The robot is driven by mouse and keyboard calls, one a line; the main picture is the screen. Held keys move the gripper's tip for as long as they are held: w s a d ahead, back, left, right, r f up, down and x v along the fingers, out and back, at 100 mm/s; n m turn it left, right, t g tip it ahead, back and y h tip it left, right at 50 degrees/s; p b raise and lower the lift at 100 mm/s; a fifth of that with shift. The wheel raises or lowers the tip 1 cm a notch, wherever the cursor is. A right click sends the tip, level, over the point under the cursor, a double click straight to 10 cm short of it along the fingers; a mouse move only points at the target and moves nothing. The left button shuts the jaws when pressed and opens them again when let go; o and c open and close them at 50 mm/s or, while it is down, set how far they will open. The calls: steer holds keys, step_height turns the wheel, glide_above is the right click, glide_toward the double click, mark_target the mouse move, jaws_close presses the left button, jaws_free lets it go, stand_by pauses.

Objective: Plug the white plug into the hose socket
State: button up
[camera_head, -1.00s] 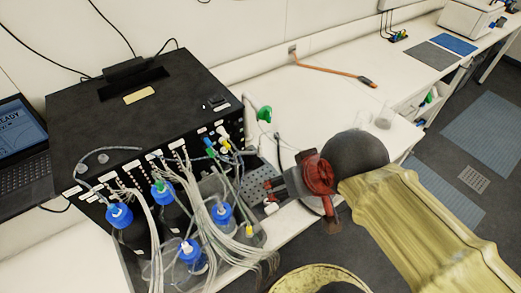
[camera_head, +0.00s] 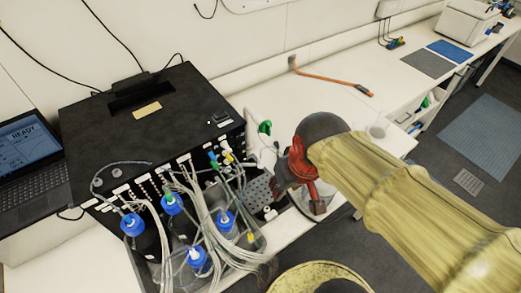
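My gripper (camera_head: 279,184), dark with a red body, is at the right end of the black machine (camera_head: 150,110), beside a grey perforated block (camera_head: 258,192). Its fingertips are small and partly hidden, so I cannot tell whether they are open or hold anything. A small white piece (camera_head: 270,213) lies just below the gripper by the block; it may be the white plug, but it is too small to be sure. Hoses with green, blue and yellow fittings (camera_head: 227,155) meet the machine's front right. I cannot single out the hose socket among them.
Several blue-capped bottles (camera_head: 225,221) and a bundle of pale tubes (camera_head: 205,225) crowd the machine's front. A white device with a green knob (camera_head: 264,128) stands behind the gripper. A laptop (camera_head: 28,150) is at left. The bench behind, around an orange-handled tool (camera_head: 330,77), is mostly clear.

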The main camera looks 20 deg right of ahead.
steer(key=w+r+g+p, duration=0.2)
steer(key=w+g+p, duration=0.2)
steer(key=w+p, duration=0.6)
steer(key=n+p, duration=0.3)
steer(key=p, duration=0.3)
glide_above(260, 158)
step_height(260, 158, down, 4)
steer(key=shift+d+f, duration=0.1)
steer(key=shift+f, duration=0.05)
steer(key=shift+t, duration=0.3)
steer(key=shift+w, duration=0.1)
steer(key=shift+f+b, duration=3)
steer(key=shift+f, duration=1.4)
